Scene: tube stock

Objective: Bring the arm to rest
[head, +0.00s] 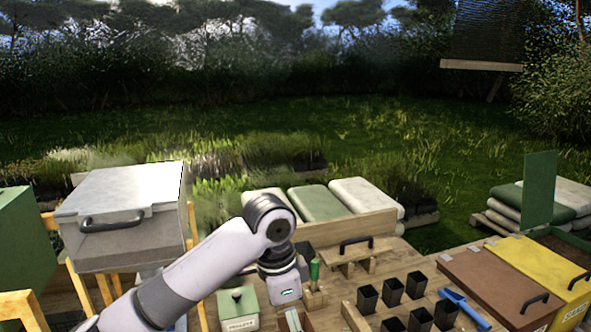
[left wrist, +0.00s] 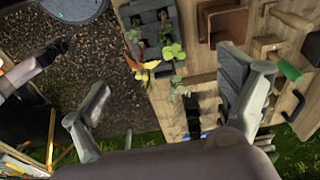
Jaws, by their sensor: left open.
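My left arm (head: 205,262) reaches in from the lower left in the head view and bends down over the wooden bench. Its fingers cannot be made out clearly there. In the left wrist view my left gripper (left wrist: 168,105) is open, its two grey fingers wide apart with nothing between them in its grasp. Below it lie the bench boards, a dark gritty surface and a grey tray (left wrist: 155,30) with small green seedlings.
Black pots (head: 391,292), a blue scoop (head: 462,305), a brown lidded box (head: 497,280) and a yellow lidded box (head: 545,268) stand on the right. A green-handled tool (head: 314,271) stands near the wrist. A grey lidded bin (head: 125,215) stands left.

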